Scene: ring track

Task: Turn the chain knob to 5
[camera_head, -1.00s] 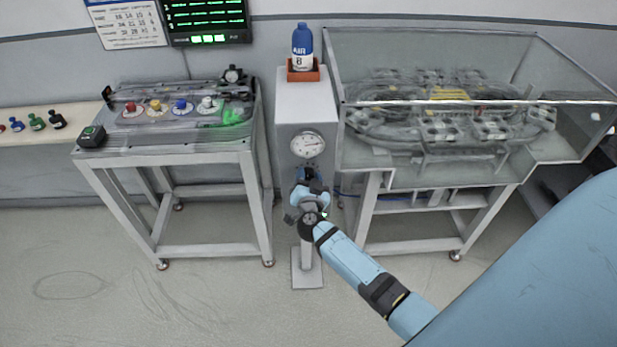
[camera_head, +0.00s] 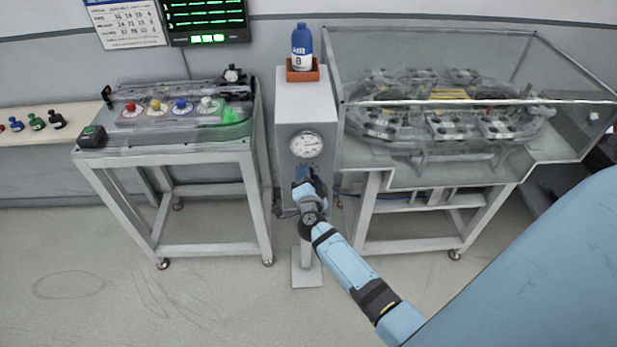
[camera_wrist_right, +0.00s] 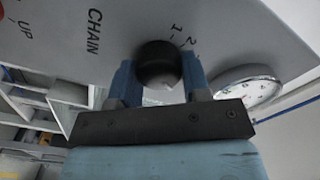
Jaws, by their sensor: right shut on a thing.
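The chain knob (camera_wrist_right: 158,64) is a round black knob on a grey panel, beside the word CHAIN, in the right wrist view. Marks 1 and 2 show next to it; other marks and the knob's pointer are hidden or out of frame. My right gripper (camera_wrist_right: 160,82) is shut on the knob, one blue finger on each side. In the head view my right gripper (camera_head: 307,176) is at the front of the grey pillar (camera_head: 290,110), below the gauge, and covers the knob. My left gripper is not in view.
A round gauge (camera_head: 306,145) is just above my gripper on the pillar. A blue bottle (camera_head: 302,48) stands in an orange holder on top. A glass-cased ring track (camera_head: 450,110) is on the right, a bench with coloured knobs (camera_head: 181,106) on the left.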

